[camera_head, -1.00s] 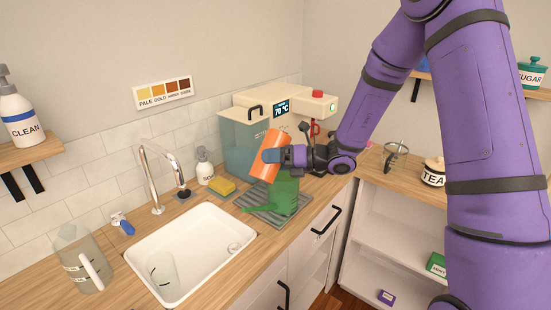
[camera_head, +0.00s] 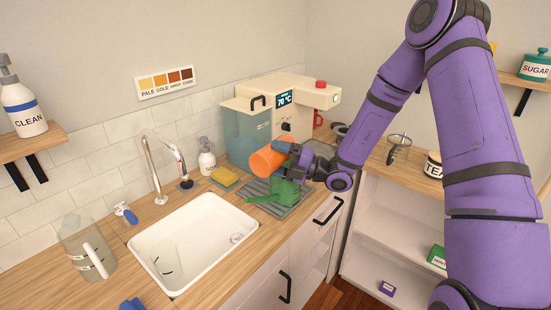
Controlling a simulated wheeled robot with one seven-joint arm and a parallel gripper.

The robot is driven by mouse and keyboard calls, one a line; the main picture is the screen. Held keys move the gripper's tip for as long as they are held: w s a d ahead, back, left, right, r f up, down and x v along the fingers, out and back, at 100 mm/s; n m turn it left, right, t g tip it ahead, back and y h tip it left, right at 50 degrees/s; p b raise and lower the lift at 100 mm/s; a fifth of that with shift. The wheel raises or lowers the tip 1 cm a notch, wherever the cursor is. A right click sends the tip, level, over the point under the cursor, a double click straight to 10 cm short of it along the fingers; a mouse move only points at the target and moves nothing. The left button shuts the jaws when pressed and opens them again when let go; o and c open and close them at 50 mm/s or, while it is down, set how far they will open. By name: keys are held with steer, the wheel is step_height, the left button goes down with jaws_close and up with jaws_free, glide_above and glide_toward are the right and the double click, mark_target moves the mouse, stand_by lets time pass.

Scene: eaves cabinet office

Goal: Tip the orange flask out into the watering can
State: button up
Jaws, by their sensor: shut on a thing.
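The orange flask (camera_head: 267,160) is in my gripper (camera_head: 293,154), above and slightly left of the watering can. It lies tilted close to level, its left end a little lower. I cannot tell whether anything is coming out of it. My gripper is shut on the flask's right part and hides some of it. The green watering can (camera_head: 286,191) stands on a grey ribbed mat (camera_head: 258,186), its spout pointing left. My gripper and wrist partly cover the can's top, so its opening is not clear.
A machine with a teal tank (camera_head: 247,137) stands close behind the flask. A yellow sponge (camera_head: 223,177), a soap bottle (camera_head: 207,158) and the white sink (camera_head: 190,245) are left. A clear jug (camera_head: 88,248) stands far left. Shelves (camera_head: 390,235) are right.

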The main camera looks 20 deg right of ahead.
steer(key=shift+w+d+r+m+t+y, duration=0.15)
steer(key=shift+w+d+r+m+t, duration=0.3)
steer(key=shift+m, duration=0.7)
steer(key=shift+d+r+m+t+y, duration=0.15)
steer(key=shift+r+m+t, duration=0.5)
steer(key=shift+m, duration=0.5)
steer(key=shift+r, duration=0.1)
stand_by(0.5)
